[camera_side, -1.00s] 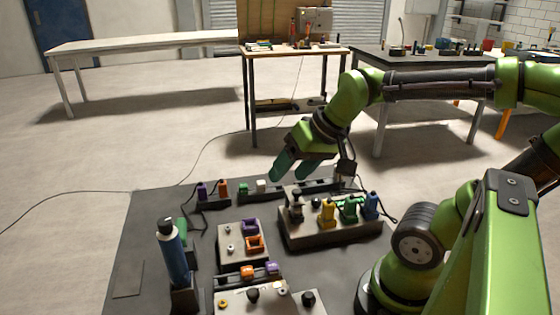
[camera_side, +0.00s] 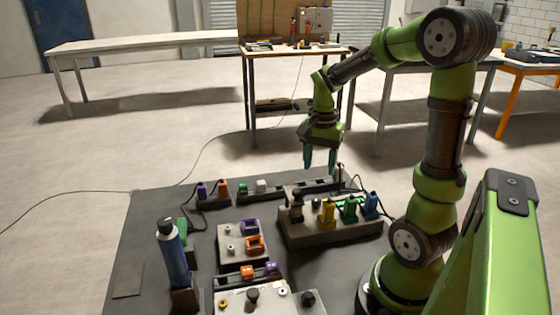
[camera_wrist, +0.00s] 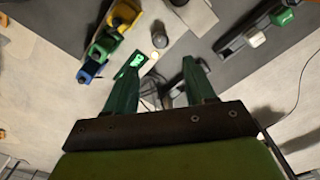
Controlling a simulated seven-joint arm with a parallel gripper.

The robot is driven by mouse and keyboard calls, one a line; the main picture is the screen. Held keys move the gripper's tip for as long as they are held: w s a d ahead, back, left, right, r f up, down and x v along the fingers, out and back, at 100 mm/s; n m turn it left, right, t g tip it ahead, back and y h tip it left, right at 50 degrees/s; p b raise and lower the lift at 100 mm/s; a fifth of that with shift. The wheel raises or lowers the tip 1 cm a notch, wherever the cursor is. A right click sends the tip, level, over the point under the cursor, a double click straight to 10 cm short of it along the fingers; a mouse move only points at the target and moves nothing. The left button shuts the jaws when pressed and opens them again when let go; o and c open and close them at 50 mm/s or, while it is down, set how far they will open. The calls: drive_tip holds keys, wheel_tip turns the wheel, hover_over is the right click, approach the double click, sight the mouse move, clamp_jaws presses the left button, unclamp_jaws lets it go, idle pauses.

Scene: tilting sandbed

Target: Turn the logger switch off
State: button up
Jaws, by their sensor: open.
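My gripper (camera_side: 320,167) hangs fingers down above the back of the sandbed table, behind a raised block (camera_side: 335,236) with coloured plugs. Its two green fingers (camera_wrist: 162,68) are apart with nothing between them. In the wrist view a small bright green lit patch, possibly the logger switch (camera_wrist: 138,60), shows at the left fingertip. I cannot tell whether finger and patch touch. No label is readable, so which part is the logger switch is unclear.
The block carries a yellow plug (camera_side: 327,212), a green plug (camera_side: 349,208) and a blue plug (camera_side: 371,205). A dark strip (camera_wrist: 232,50) bears a white piece (camera_wrist: 257,39). A blue cylinder (camera_side: 173,258) stands at left.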

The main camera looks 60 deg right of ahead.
sight(317, 198)
wheel_tip(317, 198, down, 10)
drive_tip(key=shift+f, duration=0.15)
idle(0.3)
clamp_jaws()
drive_tip(key=shift+n, duration=0.4)
drive_tip(key=n, duration=0.5)
drive_tip(key=shift+n, duration=0.4)
drive_tip(key=n, duration=0.5)
drive_tip(key=shift+n, duration=0.3)
